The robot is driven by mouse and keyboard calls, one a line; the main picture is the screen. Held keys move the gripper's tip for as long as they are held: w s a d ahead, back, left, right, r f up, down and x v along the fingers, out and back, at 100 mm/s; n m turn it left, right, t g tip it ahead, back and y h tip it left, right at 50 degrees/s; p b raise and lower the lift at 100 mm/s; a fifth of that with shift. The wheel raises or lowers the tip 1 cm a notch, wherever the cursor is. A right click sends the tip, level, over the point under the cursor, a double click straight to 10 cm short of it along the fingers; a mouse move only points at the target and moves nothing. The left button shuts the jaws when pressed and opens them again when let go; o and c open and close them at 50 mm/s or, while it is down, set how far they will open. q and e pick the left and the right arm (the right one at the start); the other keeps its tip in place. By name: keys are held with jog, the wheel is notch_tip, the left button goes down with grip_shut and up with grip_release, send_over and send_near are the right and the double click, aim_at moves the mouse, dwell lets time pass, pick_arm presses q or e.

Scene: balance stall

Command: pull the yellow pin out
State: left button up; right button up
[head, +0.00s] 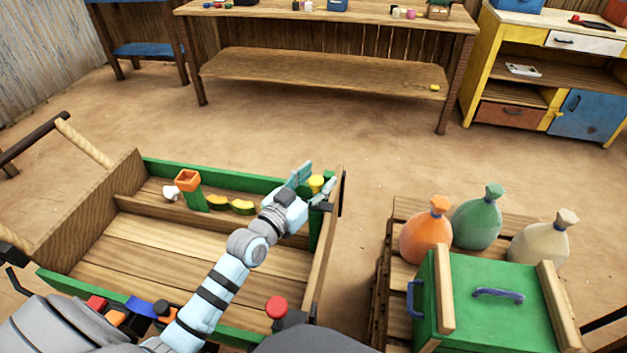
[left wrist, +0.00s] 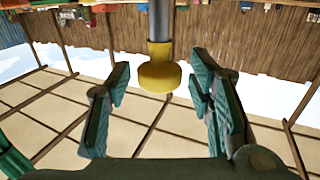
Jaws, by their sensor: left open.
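The yellow pin's round knob (head: 316,183) shows at the right end of the cart's far side. My right gripper is not in view.
The wooden cart (head: 135,205) has green rails and an orange-topped green post (head: 188,181). A red knob (head: 276,307) stands at its near right. Tied sacks (head: 476,220) and a green box (head: 495,305) lie on the right. A workbench (head: 330,20) stands behind open ground.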

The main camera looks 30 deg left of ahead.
pick_arm(q)
jog(key=s+a, duration=0.1)
jog(key=s, duration=0.6)
jog(key=shift+s, duration=0.15)
